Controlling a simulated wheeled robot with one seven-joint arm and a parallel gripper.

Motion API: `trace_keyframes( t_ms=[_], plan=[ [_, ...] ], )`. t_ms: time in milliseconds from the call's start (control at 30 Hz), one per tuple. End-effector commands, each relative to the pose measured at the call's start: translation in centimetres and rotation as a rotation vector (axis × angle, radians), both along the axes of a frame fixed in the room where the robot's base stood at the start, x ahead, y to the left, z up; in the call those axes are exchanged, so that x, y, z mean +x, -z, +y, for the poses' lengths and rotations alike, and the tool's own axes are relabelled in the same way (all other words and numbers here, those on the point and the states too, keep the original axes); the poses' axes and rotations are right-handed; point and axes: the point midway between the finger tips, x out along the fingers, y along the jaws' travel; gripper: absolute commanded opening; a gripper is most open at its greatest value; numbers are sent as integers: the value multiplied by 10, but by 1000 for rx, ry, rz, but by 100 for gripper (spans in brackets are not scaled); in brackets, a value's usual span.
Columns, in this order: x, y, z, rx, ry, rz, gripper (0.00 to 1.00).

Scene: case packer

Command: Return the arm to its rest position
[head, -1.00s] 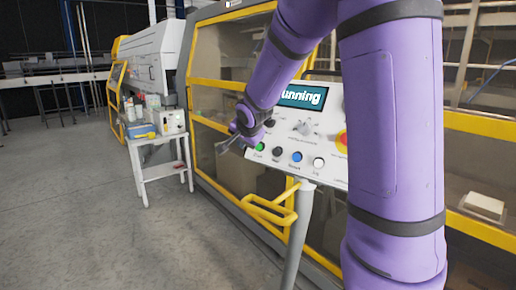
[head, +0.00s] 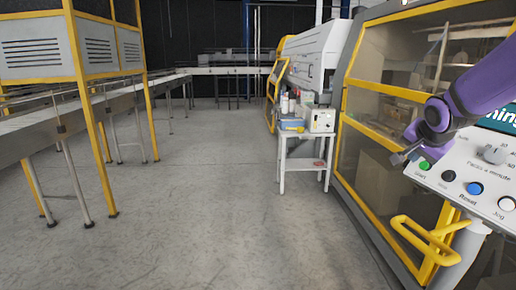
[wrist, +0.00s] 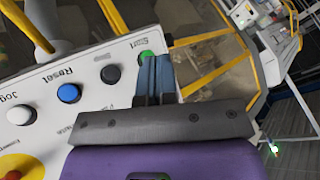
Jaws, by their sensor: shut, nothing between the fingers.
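My purple arm (head: 487,80) reaches in from the right edge of the head view. My gripper (head: 399,158) is shut and empty, beside the control panel's left end near the green Start button (head: 424,165). In the wrist view the closed fingers (wrist: 153,72) point at the panel, with the green button (wrist: 146,56) just behind their tips. Whether they touch it cannot be told. The white control panel (head: 462,168) also has a black button (head: 448,176), a blue Reset button (head: 475,188), a white Jog button (head: 507,204) and a dial (head: 495,154). Its screen is partly cut off and partly covered.
A yellow tubular guard (head: 425,240) sits below the panel. The yellow-framed machine (head: 352,150) stands behind it. A small white table (head: 303,163) with bottles and boxes stands farther back. A conveyor (head: 100,110) runs along the left. The grey floor between is open.

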Motion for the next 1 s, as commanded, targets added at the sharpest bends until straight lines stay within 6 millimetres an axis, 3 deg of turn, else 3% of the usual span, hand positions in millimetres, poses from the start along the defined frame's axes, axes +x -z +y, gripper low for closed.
trace_keyframes(
  t_ms=[100,333,700,833,1000],
  plan=[
    [-40,-18,15,-36,-96,47,0],
    [-117,-40,48,-119,-321,142,0],
    [-241,-46,99,-282,-717,267,0],
    [-267,-43,110,-321,-811,293,0],
    [-281,-40,116,-345,-864,309,0]
  ],
)
